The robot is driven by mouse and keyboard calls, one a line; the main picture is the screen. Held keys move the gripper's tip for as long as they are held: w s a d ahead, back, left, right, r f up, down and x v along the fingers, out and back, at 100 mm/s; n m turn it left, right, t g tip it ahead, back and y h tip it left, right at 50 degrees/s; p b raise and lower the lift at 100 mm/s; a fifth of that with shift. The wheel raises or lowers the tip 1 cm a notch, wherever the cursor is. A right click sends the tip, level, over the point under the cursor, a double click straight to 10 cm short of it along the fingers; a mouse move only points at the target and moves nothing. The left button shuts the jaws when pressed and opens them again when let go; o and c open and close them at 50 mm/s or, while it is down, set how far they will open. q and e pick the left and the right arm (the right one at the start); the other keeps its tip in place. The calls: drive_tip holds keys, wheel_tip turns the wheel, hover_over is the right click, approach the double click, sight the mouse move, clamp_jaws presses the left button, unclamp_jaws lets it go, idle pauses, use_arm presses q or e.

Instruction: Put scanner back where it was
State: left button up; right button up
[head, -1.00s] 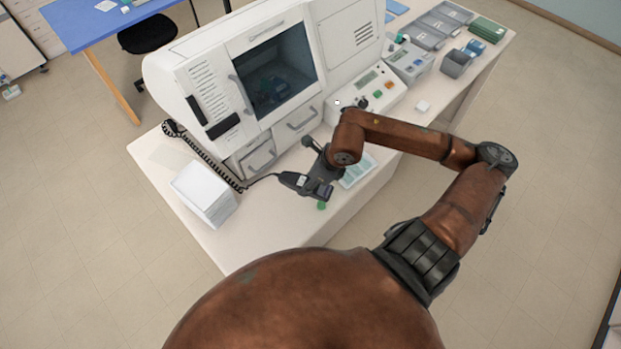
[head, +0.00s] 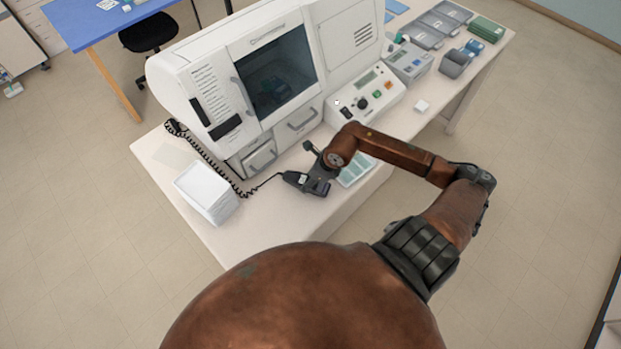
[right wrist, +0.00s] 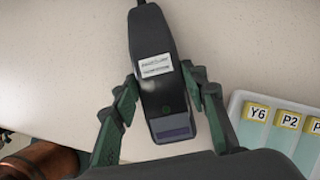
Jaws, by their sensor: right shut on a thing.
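The scanner (head: 294,178) is a dark handheld device on a black coiled cord, over the front part of the white bench. In the right wrist view the scanner (right wrist: 158,85) shows a white label and a dark window at its near end. My right gripper (head: 317,182) is shut on it; in the wrist view the green-grey fingers of the gripper (right wrist: 160,88) press on both its sides. The scanner is close to the bench top; I cannot tell whether it touches. My left gripper is not in view.
A large white machine (head: 345,40) with a dark window stands behind. A white stack (head: 207,192) sits left of the scanner. A tray with labelled yellow tags (right wrist: 240,118) lies close to the right. A control panel (head: 372,92) is further right. Bare bench lies in front.

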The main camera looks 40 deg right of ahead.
drive_tip(key=o, duration=0.8)
drive_tip(key=shift+f, duration=0.15)
drive_tip(key=o, duration=0.5)
